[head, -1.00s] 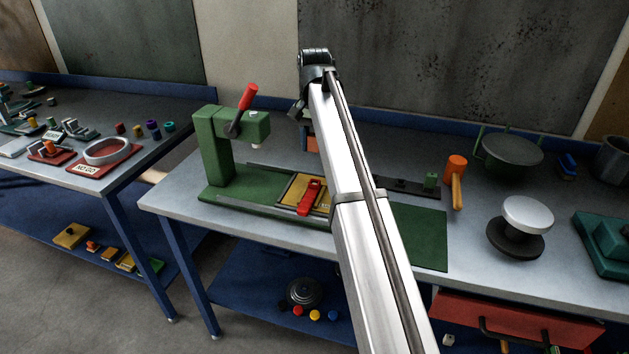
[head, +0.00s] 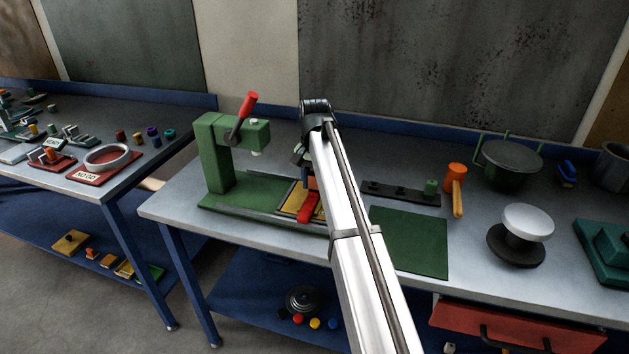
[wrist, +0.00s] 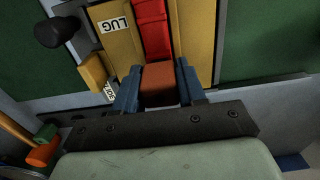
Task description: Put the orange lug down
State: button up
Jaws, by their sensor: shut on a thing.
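The orange lug (wrist: 159,84) is a small block between the two blue fingers of my gripper (wrist: 158,88) in the wrist view. My gripper is shut on it. The yellow fixture (wrist: 200,35) carries a LUG label and a red clamp strap (wrist: 152,28). The lug's far end is at the near end of the red strap; I cannot tell whether it touches the fixture. In the head view the yellow fixture (head: 291,201) and red strap (head: 307,208) lie on the green press base, and my arm hides most of my gripper and the lug.
The green press (head: 222,150) with a red lever (head: 247,108) stands left of my arm. A dark strip (head: 395,192) with a green block, an orange mallet (head: 454,178) and a bare green mat (head: 415,240) lie to the right. A white-topped knob (head: 527,220) stands further right.

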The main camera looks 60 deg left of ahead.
jog(key=shift+f, duration=0.15)
jog(key=o, duration=1)
notch_tip(320, 180, up, 12)
jog(key=shift+r, duration=0.2)
dwell(0.5)
